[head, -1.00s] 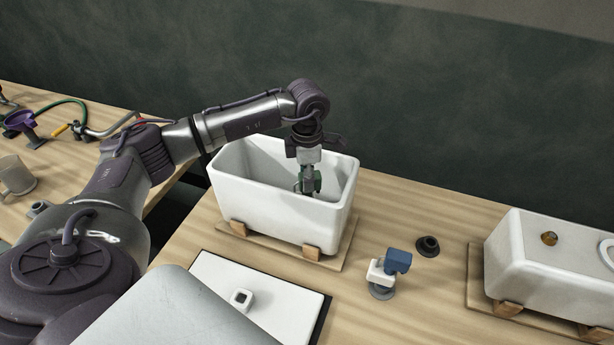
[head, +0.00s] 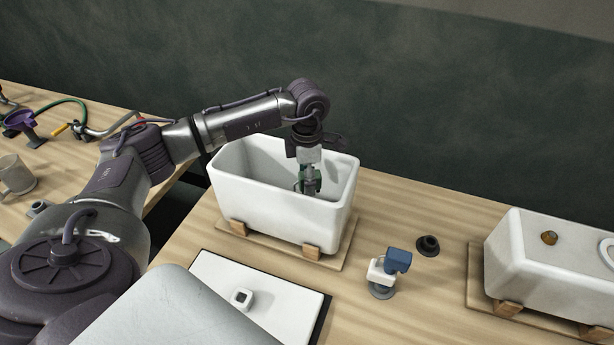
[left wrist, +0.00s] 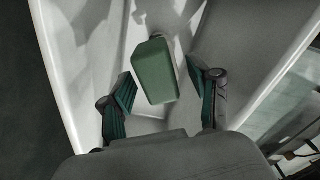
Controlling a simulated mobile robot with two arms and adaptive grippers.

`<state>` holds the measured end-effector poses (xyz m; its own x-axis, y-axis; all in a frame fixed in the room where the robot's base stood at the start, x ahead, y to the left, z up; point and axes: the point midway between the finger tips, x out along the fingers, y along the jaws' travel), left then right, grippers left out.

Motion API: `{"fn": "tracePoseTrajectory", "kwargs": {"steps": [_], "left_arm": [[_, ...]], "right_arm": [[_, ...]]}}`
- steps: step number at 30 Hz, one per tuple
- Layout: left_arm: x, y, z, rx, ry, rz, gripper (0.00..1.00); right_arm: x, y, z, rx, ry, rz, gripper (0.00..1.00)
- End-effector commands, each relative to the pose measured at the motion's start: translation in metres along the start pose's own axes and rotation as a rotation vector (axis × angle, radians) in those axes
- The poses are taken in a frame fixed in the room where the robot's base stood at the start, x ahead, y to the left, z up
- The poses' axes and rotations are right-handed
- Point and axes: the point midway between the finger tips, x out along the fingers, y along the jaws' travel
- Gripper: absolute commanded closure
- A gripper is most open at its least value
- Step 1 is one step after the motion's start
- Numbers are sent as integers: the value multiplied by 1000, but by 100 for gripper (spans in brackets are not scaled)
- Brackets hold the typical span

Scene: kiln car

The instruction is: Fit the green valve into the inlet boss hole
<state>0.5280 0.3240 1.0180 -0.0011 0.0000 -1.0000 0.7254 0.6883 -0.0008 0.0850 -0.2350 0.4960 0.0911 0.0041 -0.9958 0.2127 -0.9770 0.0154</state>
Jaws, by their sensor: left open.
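The green valve (left wrist: 155,75) shows in the left wrist view as a green block between my left fingers, with a gap on each side. A small grey round part shows at its far end. My left gripper (head: 310,183) points down inside the open white tank (head: 275,212). Its teal fingertips also show in the left wrist view (left wrist: 160,98), open on either side of the valve. In the head view the valve cannot be told apart from the fingers. The inlet boss hole cannot be made out, and the tank's near wall hides its floor. My right gripper is not in view.
The tank stands on wooden blocks on a board. A blue and white fitting (head: 388,270) and a black ring (head: 427,245) stand to its right. A second white tank (head: 540,265) lies farther right.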

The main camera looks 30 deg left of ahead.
Motion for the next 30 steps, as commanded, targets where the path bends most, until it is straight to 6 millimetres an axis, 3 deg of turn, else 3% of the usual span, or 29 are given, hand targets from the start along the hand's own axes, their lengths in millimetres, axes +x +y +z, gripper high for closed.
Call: {"fn": "tracePoseTrajectory", "kwargs": {"steps": [30], "left_arm": [[-38, 0, 0, 0, -2, 1, 38]], "right_arm": [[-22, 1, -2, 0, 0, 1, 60]]}}
